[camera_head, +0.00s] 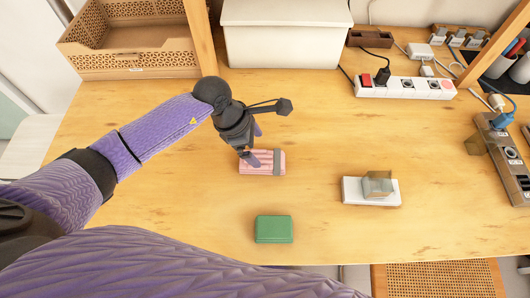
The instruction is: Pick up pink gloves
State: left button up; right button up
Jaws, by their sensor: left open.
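A pink, flat item with a grey band, which I take for the pink gloves (262,168), lies on the wooden table near the middle. My left gripper (252,158) is over its left part, pointing down, with its jaws open. The fingers overlap the pink item in the view, and I cannot tell whether they touch it. The gripper hides part of its upper left edge. My right gripper is not in view.
A green box (274,229) lies nearer the front edge. A white block with a clear piece (354,191) lies to the right. A white bin (284,45), brown basket (135,62) and power strip (406,88) stand at the back. Another strip (507,160) runs along the right.

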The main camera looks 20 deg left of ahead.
aim_at(265, 159)
pick_arm(q)
jog(key=b+x, duration=0.1)
jog(key=x, duration=0.4)
jog(key=shift+s+f+b, duration=0.15)
jog(key=shift+f+b, duration=0.05)
jog(key=shift+b, duration=0.1)
jog(key=shift+d+f, duration=0.15)
jog(key=shift+f, duration=0.2)
jog(key=shift+f, duration=0.15)
jog(key=shift+c, duration=0.3)
jog(key=c, duration=0.9)
notch_tip(265, 159, up, 10)
jog(key=p, duration=0.3)
jog(key=shift+r, duration=0.2)
